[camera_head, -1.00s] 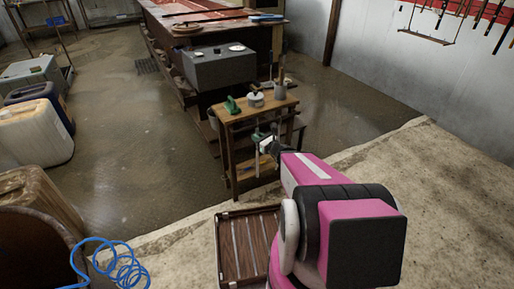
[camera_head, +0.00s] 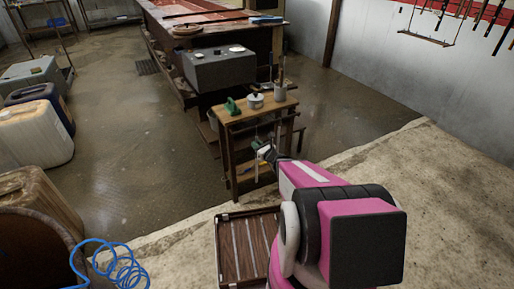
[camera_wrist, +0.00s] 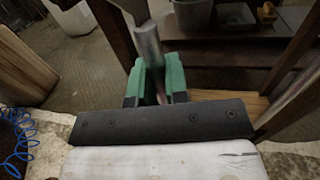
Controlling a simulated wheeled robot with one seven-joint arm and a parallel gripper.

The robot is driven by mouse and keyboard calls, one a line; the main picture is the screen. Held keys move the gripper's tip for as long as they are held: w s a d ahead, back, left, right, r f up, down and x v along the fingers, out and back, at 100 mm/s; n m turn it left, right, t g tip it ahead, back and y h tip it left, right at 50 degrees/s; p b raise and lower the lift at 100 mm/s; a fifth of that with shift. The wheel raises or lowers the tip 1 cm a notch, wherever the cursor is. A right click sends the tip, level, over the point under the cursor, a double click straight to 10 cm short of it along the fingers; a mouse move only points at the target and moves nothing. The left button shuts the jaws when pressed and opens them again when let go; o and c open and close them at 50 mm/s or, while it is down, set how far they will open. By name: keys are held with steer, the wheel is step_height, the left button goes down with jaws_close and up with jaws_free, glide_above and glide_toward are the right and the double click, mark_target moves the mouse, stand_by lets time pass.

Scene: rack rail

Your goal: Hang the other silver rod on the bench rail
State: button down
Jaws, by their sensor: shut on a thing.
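The small wooden bench (camera_head: 232,117) stands beyond my arm, and I cannot make out its rail clearly. My gripper (camera_head: 264,151) is at the bench's near side, below its top. In the wrist view its green fingers (camera_wrist: 155,78) are shut on a silver rod (camera_wrist: 148,42). The rod passes between the fingers, and its upper end runs towards the top of the picture. A thin pale upright shape (camera_head: 278,135) shows just right of my gripper under the bench top; I cannot tell whether it is a hanging rod.
On the bench top are a green object (camera_head: 232,106), a white round container (camera_head: 255,101) and a grey cup (camera_head: 280,89). A brown tray (camera_head: 222,250) with several pale strips lies on the near ledge. A blue coiled hose (camera_head: 118,268) is at lower left.

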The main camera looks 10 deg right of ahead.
steer(key=w+f, duration=0.2)
steer(key=w, duration=0.3)
steer(key=shift+w+d+f, duration=0.2)
steer(key=shift+w+d, duration=0.1)
steer(key=shift+w, duration=0.05)
stand_by(0.5)
steer(key=shift+f, duration=0.65)
stand_by(0.7)
